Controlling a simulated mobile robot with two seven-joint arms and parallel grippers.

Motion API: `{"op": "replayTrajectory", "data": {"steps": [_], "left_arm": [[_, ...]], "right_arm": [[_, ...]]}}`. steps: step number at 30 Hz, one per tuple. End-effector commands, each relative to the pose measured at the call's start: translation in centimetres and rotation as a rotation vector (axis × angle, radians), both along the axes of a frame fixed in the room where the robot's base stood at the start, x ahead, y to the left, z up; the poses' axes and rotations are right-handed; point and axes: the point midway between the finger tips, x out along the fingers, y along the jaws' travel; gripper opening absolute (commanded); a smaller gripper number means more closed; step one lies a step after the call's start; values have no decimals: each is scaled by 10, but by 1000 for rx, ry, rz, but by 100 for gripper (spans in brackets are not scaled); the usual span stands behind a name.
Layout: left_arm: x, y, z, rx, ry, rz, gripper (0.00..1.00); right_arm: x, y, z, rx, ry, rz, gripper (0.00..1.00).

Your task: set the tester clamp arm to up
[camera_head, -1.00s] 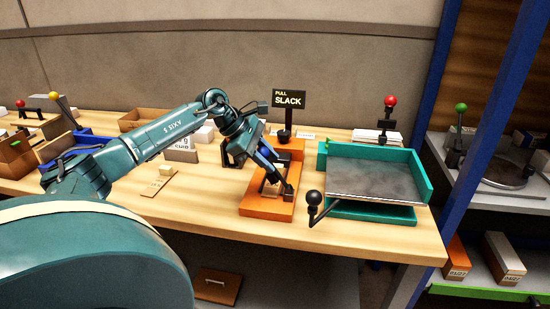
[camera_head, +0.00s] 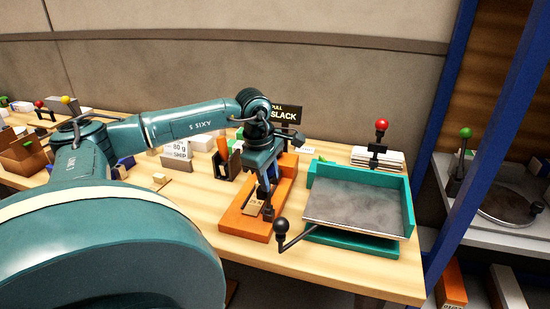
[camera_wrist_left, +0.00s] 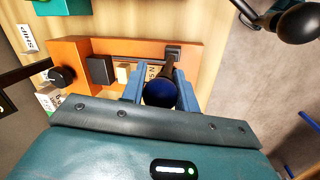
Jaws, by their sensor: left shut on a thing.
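The tester is an orange base (camera_head: 238,222) on the bench, with a black display (camera_head: 287,115) behind it reading "PULL SLACK". The orange base also shows in the left wrist view (camera_wrist_left: 100,48). My left gripper (camera_head: 265,190) reaches down over its near right part. In the left wrist view the blue fingers (camera_wrist_left: 162,92) are shut on the dark round knob (camera_wrist_left: 160,91) of the clamp arm. The clamp arm runs from a black hinge (camera_wrist_left: 173,52) toward the camera and looks raised, though its exact angle is hard to tell. My wrist partly hides the display. My right gripper is not in view.
A teal tray (camera_head: 407,200) with a grey plate and a black ball-ended lever (camera_head: 282,227) stands close on the right. A red-knobbed stand (camera_head: 381,126) with paper is behind it. A small "80 g" sign (camera_head: 178,155) stands left of the tester.

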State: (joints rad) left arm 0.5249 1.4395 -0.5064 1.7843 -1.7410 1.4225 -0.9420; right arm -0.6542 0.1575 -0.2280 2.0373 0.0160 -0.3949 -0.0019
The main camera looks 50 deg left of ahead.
Motion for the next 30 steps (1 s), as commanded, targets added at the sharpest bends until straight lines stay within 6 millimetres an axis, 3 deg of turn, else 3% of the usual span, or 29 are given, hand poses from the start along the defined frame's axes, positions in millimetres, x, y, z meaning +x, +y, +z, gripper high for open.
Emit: {"op": "replayTrajectory", "data": {"steps": [16, 17, 24, 30], "left_arm": [[-4, -2, -1, 21, 12, -3, 0], [-4, -2, -1, 21, 13, -3, 31], [-4, -1, -1, 21, 13, -2, 51], [-4, -1, 0, 22, 12, 0, 52]], "right_arm": [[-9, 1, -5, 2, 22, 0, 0], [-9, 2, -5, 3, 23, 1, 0], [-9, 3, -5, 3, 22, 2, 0], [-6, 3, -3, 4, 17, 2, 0]]}}
